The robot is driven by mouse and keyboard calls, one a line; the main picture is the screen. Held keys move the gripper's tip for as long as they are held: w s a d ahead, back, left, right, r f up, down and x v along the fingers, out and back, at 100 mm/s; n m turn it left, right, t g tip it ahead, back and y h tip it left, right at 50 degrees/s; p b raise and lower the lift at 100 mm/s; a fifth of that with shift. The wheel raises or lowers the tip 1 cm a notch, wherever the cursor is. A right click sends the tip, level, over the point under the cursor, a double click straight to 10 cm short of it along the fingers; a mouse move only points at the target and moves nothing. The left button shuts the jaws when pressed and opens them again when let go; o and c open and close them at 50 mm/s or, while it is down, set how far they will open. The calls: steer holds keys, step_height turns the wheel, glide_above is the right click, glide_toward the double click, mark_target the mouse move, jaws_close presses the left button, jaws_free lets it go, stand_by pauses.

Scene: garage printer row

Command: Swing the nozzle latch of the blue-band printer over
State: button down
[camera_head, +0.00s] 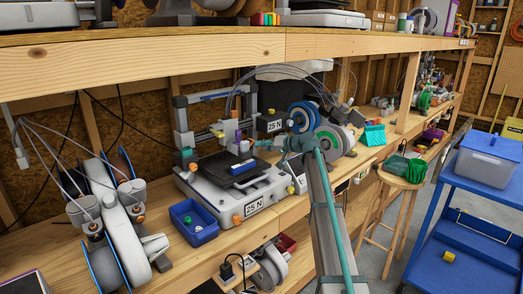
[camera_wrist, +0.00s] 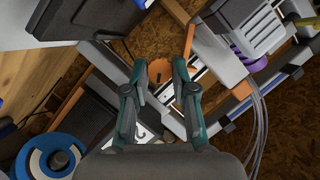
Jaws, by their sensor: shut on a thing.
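The printer with a blue band (camera_head: 215,97) on its top crossbar stands on the bench, with a dark bed (camera_head: 232,170) and a "25 N" label on its base. Its print head (camera_head: 231,133) has a purple part. My gripper (camera_head: 262,143) reaches in from the right, beside the head. In the wrist view my gripper (camera_wrist: 160,68) has both fingers close around an orange round part (camera_wrist: 159,71). I cannot tell for sure whether this part is the nozzle latch. The fingers hide its sides.
A blue bin (camera_head: 194,222) sits before the printer. Spools (camera_head: 303,115) stand behind my arm, and a blue-white spool (camera_wrist: 53,155) shows in the wrist view. A wooden shelf (camera_head: 140,62) runs overhead. A blue cart (camera_head: 440,262) and stool (camera_head: 400,180) stand right.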

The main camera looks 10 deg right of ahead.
step_height(320, 180, down, 2)
steer(key=shift+d+f+m+y+b, duration=0.1)
steer(key=shift+m+y+b, duration=0.7)
steer(key=shift+m, duration=0.4)
steer(key=shift+f+m+b, duration=0.35)
steer(key=shift+m+b, duration=0.15)
steer(key=shift+m, duration=0.2)
steer(key=c, duration=0.9)
jaws_free()
steer(key=v, duration=1.2)
steer(key=shift+f, duration=0.2)
steer(key=shift+w, duration=0.1)
